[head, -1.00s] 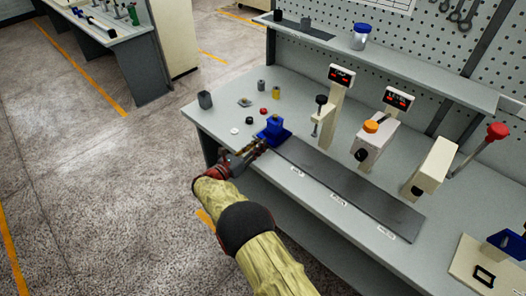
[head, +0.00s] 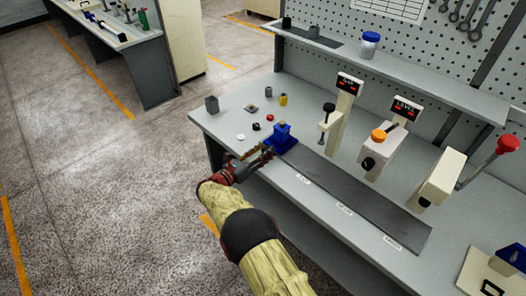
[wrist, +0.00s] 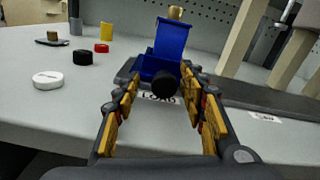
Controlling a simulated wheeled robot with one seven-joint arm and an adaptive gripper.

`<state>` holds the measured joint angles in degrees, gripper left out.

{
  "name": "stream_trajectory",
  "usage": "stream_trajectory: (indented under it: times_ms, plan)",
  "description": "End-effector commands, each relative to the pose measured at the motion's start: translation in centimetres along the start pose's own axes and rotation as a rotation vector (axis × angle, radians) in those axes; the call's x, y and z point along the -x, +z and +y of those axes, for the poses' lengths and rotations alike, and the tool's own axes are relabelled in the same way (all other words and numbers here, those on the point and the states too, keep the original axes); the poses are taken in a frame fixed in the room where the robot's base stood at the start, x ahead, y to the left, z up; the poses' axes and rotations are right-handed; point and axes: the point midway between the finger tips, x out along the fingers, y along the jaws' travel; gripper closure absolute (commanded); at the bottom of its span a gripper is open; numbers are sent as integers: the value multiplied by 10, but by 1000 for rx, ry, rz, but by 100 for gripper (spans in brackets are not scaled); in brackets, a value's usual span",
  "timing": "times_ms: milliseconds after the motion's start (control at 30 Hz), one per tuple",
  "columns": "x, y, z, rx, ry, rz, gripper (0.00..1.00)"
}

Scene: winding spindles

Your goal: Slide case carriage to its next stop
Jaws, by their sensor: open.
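The blue case carriage (head: 283,135) sits at the left end of the dark rail (head: 345,190), beside the label LOAD. In the wrist view the carriage (wrist: 172,40) stands straight ahead, with a black round knob (wrist: 165,83) on its near side and a brass-coloured piece (wrist: 175,12) at its top. My gripper (head: 262,155) is just in front of the carriage at the table's front edge. In the wrist view its open fingers (wrist: 166,112) stand to either side, with the knob between or just beyond the tips; contact cannot be told.
Small caps, white (wrist: 61,79), black (wrist: 83,57) and red (wrist: 102,47), lie left of the carriage. Posts with displays (head: 345,110), a box with an orange knob (head: 375,155) and a cream press with a red-knobbed lever (head: 440,178) stand behind the rail. The rail right of the carriage is clear.

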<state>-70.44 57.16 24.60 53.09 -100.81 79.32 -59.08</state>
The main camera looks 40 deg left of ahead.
Motion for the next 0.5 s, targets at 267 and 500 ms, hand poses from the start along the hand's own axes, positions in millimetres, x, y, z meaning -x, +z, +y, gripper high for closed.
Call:
stream_trajectory:
  times_ms: [267,500]
  plan:
    - [26,0,1,1,2,0,58]
    - [76,1,1,0,3,-1,58]
